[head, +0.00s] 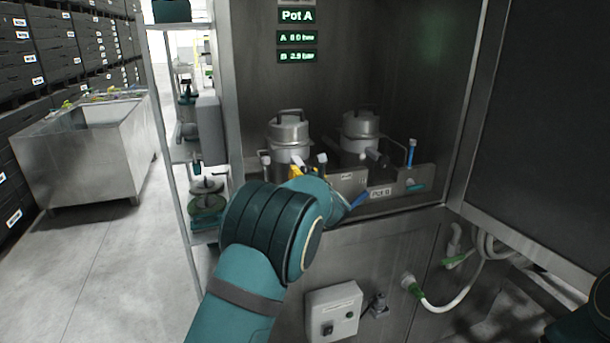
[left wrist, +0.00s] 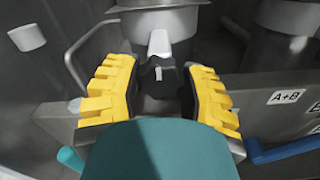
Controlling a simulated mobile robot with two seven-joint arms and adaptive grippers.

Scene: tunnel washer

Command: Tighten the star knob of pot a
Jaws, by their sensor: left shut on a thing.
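Pot A (head: 288,132) is a steel lidded pot at the left inside the cabinet, under the lit "Pot A" display (head: 297,16). Its lower front is partly hidden by my left gripper (head: 302,170). In the left wrist view, the dark star knob (left wrist: 158,77) with a small pale mark sits on the front of the pot (left wrist: 165,20), below a pale metal bar. The yellow-padded fingers of my left gripper (left wrist: 160,93) stand on both sides of the knob, shut on it. My right gripper is not in view.
Blue (head: 411,152) and teal (head: 415,186) handles stick out nearby. A shelf rack (head: 168,150) stands left of the cabinet. A switch box (head: 333,311) is below.

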